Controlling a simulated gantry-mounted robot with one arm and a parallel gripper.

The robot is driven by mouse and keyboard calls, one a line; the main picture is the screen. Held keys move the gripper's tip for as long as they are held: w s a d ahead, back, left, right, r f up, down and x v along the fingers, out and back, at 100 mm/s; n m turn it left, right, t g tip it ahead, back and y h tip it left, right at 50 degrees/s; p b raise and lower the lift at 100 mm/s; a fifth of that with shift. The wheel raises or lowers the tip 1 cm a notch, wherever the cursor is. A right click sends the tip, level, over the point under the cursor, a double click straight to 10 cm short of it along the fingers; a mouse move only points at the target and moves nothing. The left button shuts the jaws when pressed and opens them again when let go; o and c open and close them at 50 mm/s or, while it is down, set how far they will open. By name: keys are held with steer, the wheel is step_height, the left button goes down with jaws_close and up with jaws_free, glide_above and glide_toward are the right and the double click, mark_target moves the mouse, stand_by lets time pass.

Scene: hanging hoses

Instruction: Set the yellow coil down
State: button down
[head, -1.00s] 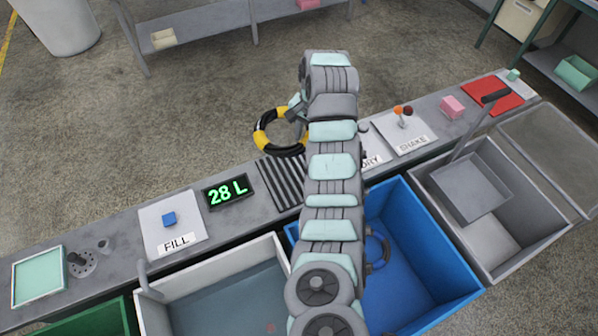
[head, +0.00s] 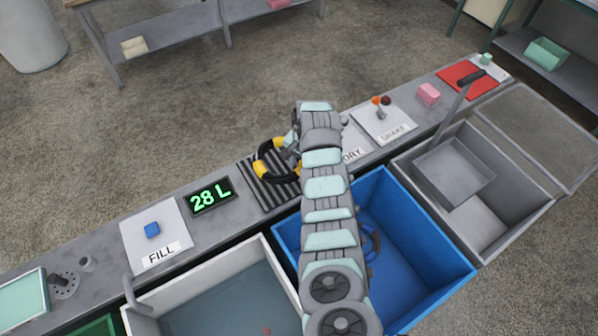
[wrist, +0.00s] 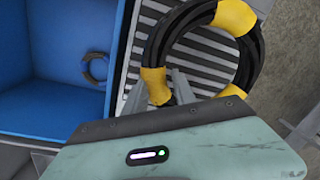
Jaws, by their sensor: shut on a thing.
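The yellow coil (head: 263,165) is a ring of black hose with yellow bands. In the head view it is at the black-striped rack (head: 270,190) on the bench, partly hidden by my arm. In the wrist view the coil (wrist: 197,45) overlaps the slatted rack (wrist: 190,62). My gripper (wrist: 166,92) is shut on a yellow band at the coil's near side. In the head view my gripper (head: 292,146) is mostly hidden behind my arm. I cannot tell whether the coil touches the slats.
A blue bin (head: 425,262) in front of the bench holds a blue coil (head: 370,243). A white water basin (head: 200,275) stands left of it and a grey sink (head: 470,215) right.

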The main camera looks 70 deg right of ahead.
steer(key=shift+f, duration=1.9)
steer(key=c, duration=1)
jaws_free()
steer(key=shift+f, duration=0.1)
steer(key=r, duration=0.4)
steer(key=s+r, duration=0.1)
steer(key=r, duration=0.7)
steer(key=shift+s, duration=0.15)
